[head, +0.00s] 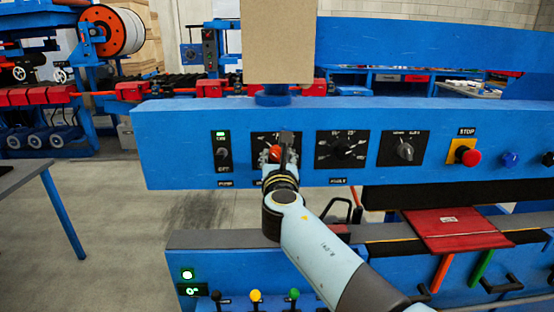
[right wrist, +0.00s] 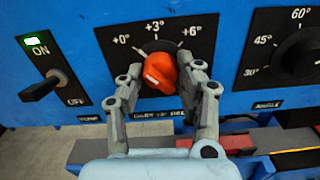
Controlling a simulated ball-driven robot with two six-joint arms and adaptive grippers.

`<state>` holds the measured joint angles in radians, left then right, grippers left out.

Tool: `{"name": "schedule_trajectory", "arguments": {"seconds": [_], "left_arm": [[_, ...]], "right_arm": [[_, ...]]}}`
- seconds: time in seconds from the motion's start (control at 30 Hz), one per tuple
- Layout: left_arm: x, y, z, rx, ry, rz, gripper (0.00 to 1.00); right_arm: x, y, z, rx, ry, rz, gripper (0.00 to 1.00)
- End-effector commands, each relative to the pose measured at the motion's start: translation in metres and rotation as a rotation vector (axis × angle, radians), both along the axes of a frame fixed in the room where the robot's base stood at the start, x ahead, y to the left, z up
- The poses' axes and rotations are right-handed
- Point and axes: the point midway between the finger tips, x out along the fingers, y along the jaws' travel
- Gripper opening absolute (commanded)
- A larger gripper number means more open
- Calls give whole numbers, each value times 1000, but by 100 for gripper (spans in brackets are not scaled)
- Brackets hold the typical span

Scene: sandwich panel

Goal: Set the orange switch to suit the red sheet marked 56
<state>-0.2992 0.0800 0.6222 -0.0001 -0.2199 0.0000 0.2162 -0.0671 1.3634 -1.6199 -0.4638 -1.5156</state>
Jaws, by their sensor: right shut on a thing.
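The orange switch (right wrist: 160,70) sits on a black dial plate (right wrist: 125,28) marked +0°, +3° and +6° on the blue panel. It also shows in the head view (head: 275,153), partly hidden by my gripper. My right gripper (right wrist: 167,75) is shut on it, one finger on each side; it shows in the head view (head: 280,160) too. I cannot tell surely which mark the switch points at. The red sheet (head: 455,230) lies flat on the bench at the right, with a small white label too small to read. My left gripper is not in view.
Left of the switch is an on/off switch (right wrist: 42,88) with a lit green lamp. To its right are a black angle knob (right wrist: 304,60), another dial (head: 405,151) and a red stop button (head: 471,158). Small coloured levers (head: 255,295) stand below.

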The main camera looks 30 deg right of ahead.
Motion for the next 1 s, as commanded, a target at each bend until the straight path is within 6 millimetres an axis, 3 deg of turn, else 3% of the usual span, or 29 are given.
{"name": "schedule_trajectory", "arguments": {"seconds": [1.0], "left_arm": [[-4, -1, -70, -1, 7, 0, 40]], "right_arm": [[0, 0, -3, 821, -397, -1, 3]]}}
